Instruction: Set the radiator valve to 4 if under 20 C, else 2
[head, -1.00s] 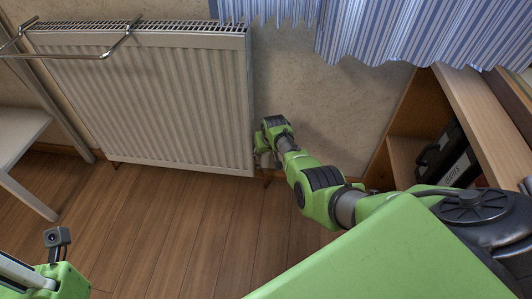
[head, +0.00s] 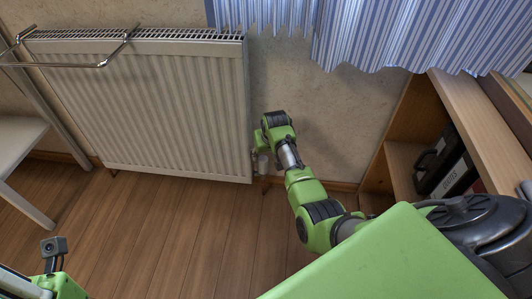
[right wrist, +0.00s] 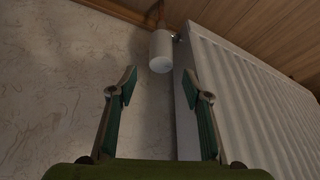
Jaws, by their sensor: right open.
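The white radiator (head: 150,105) hangs on the wall at the left of the head view. Its ribbed side (right wrist: 255,85) shows at the right of the right wrist view. The radiator valve, a white cylinder head (right wrist: 161,52), is beside the radiator's lower end; its number marks cannot be read. My right gripper (right wrist: 160,88) is open and empty, with the valve head beyond the gap between its fingertips, apart from them. In the head view my right arm reaches down by the radiator's right edge. My left gripper is out of view. No temperature reading is visible.
A metal rail (head: 75,65) sticks out from the radiator's upper left. A blue striped curtain (head: 400,35) hangs above, at right. A wooden shelf unit (head: 470,115) with dark binders stands at right. A pale table (head: 18,150) is at left. The wooden floor (head: 170,240) in front is clear.

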